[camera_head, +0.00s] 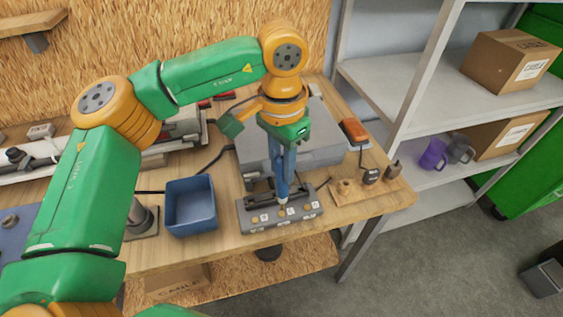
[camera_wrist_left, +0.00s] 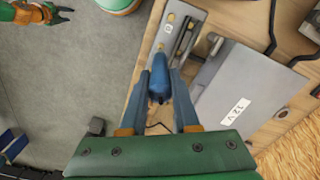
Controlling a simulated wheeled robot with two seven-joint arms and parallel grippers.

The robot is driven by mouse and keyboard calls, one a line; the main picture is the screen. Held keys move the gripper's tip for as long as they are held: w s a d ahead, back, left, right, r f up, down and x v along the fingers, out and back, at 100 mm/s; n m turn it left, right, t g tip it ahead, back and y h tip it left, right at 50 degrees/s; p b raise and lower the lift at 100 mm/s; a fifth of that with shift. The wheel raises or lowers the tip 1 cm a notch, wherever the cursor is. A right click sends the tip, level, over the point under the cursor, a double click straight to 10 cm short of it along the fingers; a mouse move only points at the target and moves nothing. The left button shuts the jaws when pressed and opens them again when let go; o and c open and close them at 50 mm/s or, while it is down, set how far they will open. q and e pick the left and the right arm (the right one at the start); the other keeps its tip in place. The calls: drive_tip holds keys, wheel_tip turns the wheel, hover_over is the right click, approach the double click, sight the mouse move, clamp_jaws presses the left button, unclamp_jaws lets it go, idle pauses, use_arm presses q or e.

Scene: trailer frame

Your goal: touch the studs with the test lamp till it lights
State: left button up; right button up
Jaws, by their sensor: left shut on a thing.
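My left gripper (camera_head: 284,178) points down and is shut on the blue test lamp (camera_head: 283,188). In the left wrist view the lamp (camera_wrist_left: 159,82) sits between the two blue fingers. The lamp's pale lower end is over the grey stud strip (camera_head: 246,220), near its middle; I cannot tell whether it touches a stud. Brass studs with small white labels run along the strip, which also shows in the left wrist view (camera_wrist_left: 183,14). I see no clear glow on the lamp. My right gripper (camera_wrist_left: 58,13) shows small at the top left of the left wrist view, its fingers apart and empty.
A grey box marked 12 V (camera_wrist_left: 225,110) stands behind the strip. A blue bin (camera_head: 190,207) stands to its left. A wooden piece (camera_head: 350,203) with small parts and an orange item (camera_head: 354,131) lie to the right. Grey shelves (camera_head: 385,80) stand beyond the bench's right edge.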

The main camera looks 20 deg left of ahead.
use_arm(q)
drive_tip(key=shift+f+b, duration=0.7)
drive_tip(key=shift+f, duration=0.25)
idle(0.5)
drive_tip(key=shift+r, duration=0.1)
idle(1.1)
